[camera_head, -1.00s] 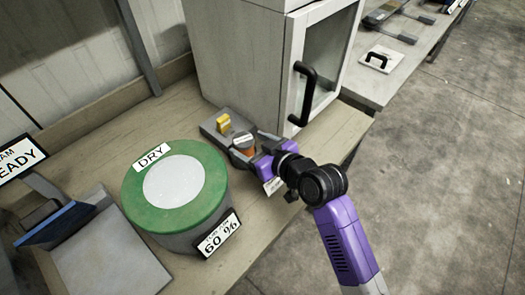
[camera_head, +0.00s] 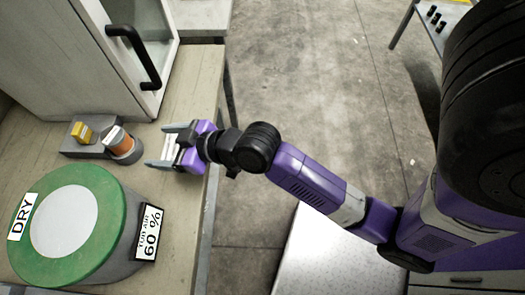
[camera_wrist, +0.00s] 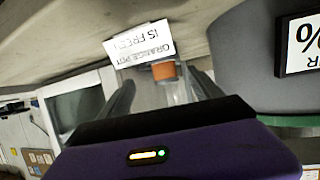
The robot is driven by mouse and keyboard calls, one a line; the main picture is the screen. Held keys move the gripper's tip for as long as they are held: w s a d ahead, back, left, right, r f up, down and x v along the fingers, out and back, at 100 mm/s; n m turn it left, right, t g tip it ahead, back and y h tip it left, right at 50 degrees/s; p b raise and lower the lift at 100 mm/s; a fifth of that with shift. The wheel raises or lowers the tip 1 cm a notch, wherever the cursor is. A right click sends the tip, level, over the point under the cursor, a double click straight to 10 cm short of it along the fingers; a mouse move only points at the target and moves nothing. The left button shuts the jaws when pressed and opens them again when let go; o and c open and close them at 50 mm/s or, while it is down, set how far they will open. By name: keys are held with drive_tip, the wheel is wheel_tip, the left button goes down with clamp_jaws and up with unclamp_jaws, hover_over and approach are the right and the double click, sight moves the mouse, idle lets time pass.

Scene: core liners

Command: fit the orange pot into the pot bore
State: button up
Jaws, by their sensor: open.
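The orange pot (camera_head: 123,146) stands upright at the right end of a grey block (camera_head: 98,150), with grey material around its lower part. A small white label sits at its top. The bore itself is hidden, so I cannot tell how deep the pot sits. My gripper (camera_head: 158,146) is open and empty to the right of the pot, its fingers pointing at it with a gap between.
A yellow piece (camera_head: 81,132) sits on the left part of the grey block. A green-rimmed drum (camera_head: 100,190) marked DRY, with a 60 % sign (camera_head: 149,232), stands in front. A grey cabinet (camera_head: 60,50) with a black handle (camera_head: 135,55) stands behind. The bench edge lies right of my gripper.

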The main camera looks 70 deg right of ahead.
drive_tip(key=shift+m+h, duration=0.4)
drive_tip(key=shift+h, duration=0.1)
drive_tip(key=s, duration=0.2)
drive_tip(key=s+f, duration=0.1)
drive_tip(key=s, duration=0.1)
drive_tip(key=s+f, duration=0.1)
drive_tip(key=s, duration=0.2)
drive_tip(key=shift+s+f, duration=0.1)
drive_tip(key=shift+f, duration=0.1)
drive_tip(key=s+a+r, duration=0.1)
drive_tip(key=s+r, duration=0.2)
drive_tip(key=s, duration=0.7)
drive_tip(key=s+a+r+t, duration=0.1)
drive_tip(key=s+r, duration=0.2)
drive_tip(key=s, duration=0.7)
drive_tip(key=shift+s+a+r, duration=0.15)
drive_tip(key=shift+s+r, duration=0.15)
drive_tip(key=shift+s, duration=0.1)
